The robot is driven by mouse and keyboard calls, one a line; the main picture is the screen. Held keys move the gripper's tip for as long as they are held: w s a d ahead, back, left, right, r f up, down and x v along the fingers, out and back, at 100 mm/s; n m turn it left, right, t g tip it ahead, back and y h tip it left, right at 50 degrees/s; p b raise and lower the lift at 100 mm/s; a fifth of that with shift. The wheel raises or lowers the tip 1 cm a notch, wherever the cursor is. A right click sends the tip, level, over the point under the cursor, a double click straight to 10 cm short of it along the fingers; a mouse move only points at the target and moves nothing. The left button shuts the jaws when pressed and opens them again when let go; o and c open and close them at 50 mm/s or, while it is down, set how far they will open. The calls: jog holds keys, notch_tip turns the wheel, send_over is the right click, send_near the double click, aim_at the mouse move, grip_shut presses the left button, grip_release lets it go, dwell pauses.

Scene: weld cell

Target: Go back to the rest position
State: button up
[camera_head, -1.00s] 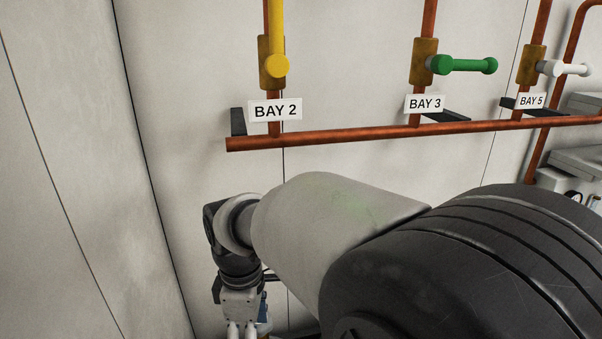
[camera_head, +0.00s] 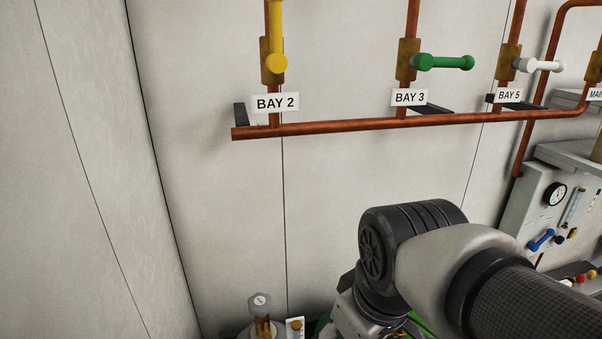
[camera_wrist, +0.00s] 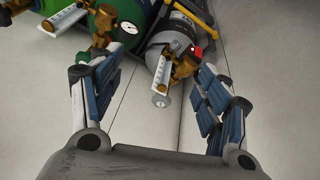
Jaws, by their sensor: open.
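My gripper (camera_wrist: 150,105) shows in the wrist view with its two fingers spread wide and nothing between them. Beyond the fingers, the wrist view shows a grey cylinder (camera_wrist: 165,60) and a green cylinder (camera_wrist: 120,20) with brass fittings, apart from the fingers as far as I can tell. In the head view my arm crosses the lower right and the gripper itself is out of view. Above it, a copper pipe (camera_head: 350,126) runs along the wall with a yellow valve handle (camera_head: 276,40), a green one (camera_head: 443,62) and a white one (camera_head: 540,65).
Labels read BAY 2 (camera_head: 275,102), BAY 3 (camera_head: 409,97) and BAY 5 (camera_head: 508,95). A panel with a gauge (camera_head: 555,194) and knobs stands at the right. A brass valve top (camera_head: 262,318) shows at the bottom. The wall between pipe and arm is clear.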

jog(key=s+d+m+t+h, duration=0.1)
jog(key=s+d+m+t, duration=0.1)
jog(key=s+d+m, duration=0.5)
notch_tip(320, 180, down, 25)
jog(key=s+b, duration=0.1)
jog(key=b, duration=2.1)
jog(key=shift+s+a+g, duration=0.3)
jog(key=shift+g, duration=0.1)
